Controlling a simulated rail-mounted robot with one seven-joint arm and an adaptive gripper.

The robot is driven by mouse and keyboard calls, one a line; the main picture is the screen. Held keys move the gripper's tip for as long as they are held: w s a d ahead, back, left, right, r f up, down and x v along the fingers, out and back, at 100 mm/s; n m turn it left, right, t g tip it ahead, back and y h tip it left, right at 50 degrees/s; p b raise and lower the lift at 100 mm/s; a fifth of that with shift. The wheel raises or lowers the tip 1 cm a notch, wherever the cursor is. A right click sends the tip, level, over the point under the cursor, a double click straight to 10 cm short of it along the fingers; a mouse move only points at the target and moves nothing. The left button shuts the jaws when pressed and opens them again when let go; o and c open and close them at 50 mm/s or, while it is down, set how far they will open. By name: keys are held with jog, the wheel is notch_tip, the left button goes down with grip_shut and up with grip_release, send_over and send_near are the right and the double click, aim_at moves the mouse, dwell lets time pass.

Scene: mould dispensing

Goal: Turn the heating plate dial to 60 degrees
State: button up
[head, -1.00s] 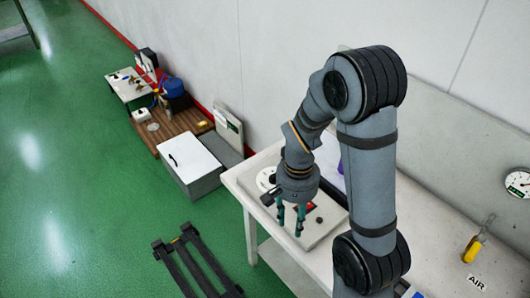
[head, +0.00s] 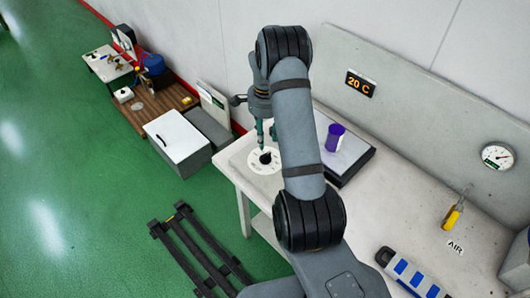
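The dial (head: 256,168) is a white disc with dark marks and a black knob (head: 265,157), lying flat near the table's left end. Its marks are too small to read. My gripper (head: 267,138) points down above the knob, its teal fingers apart with nothing seen between them. I cannot tell whether a fingertip touches the knob. The heating plate is probably the dark-edged, pale-topped slab (head: 358,152) to the right of the dial. A purple container (head: 335,137) stands on it. A wall display (head: 361,84) reads 20 C. My arm hides part of the table and slab.
The white table (head: 400,195) is clear to the right of the slab.

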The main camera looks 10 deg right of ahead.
aim_at(265, 156)
notch_tip(265, 156, down, 10)
jog(key=p, duration=0.2)
jog(key=shift+r+p, duration=0.2)
jog(key=shift+p, duration=0.2)
jog(key=c, duration=0.3)
grip_shut()
